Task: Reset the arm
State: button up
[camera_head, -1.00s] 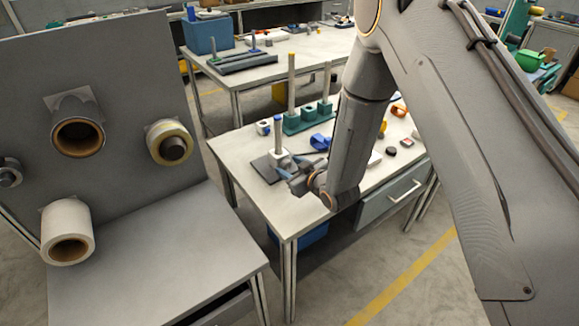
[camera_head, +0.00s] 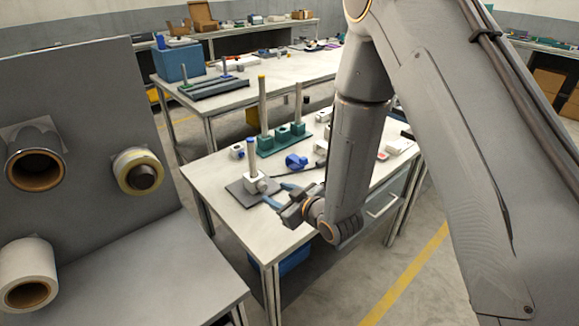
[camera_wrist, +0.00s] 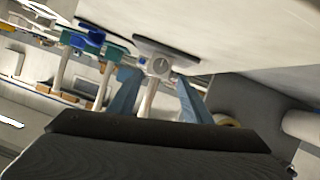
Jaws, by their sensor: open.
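My gripper (camera_head: 273,192) is open, with two blue-grey fingers apart and nothing between them that I can see as held. It is over the near left part of the work table (camera_head: 222,170), close to a white block with an upright grey post and blue cap (camera_head: 253,160). The block stands on a dark grey plate (camera_head: 238,190). In the wrist view my gripper (camera_wrist: 157,82) shows the white block and post (camera_wrist: 158,66) between its fingers in the picture. Whether they touch is not clear.
A grey panel with film reels (camera_head: 140,172) stands at left. A blue bin (camera_head: 178,60) is on the far bench. The floor at lower right is clear.

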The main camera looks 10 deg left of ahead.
jog(key=shift+d, duration=0.1)
jog(key=d+r+m+g+h, duration=0.1)
jog(key=d+r+m+h, duration=0.2)
jog(key=d, duration=0.7)
jog(key=d+r+m+g+h, duration=0.1)
jog(key=d+r+m+h, duration=0.2)
jog(key=d, duration=0.6)
jog(key=s+d+r+m+g+h, duration=0.1)
jog(key=s+d+r+m+g, duration=0.1)
jog(key=s+d, duration=0.4)
jog(key=s+d+r+m+g+h, duration=0.2)
jog(key=s+d, duration=0.4)
jog(key=s, duration=0.7)
jog(key=shift+d+r+m+g+h, duration=0.2)
jog(key=shift+d+m+g+h, duration=0.15)
jog(key=shift+m+g, duration=0.65)
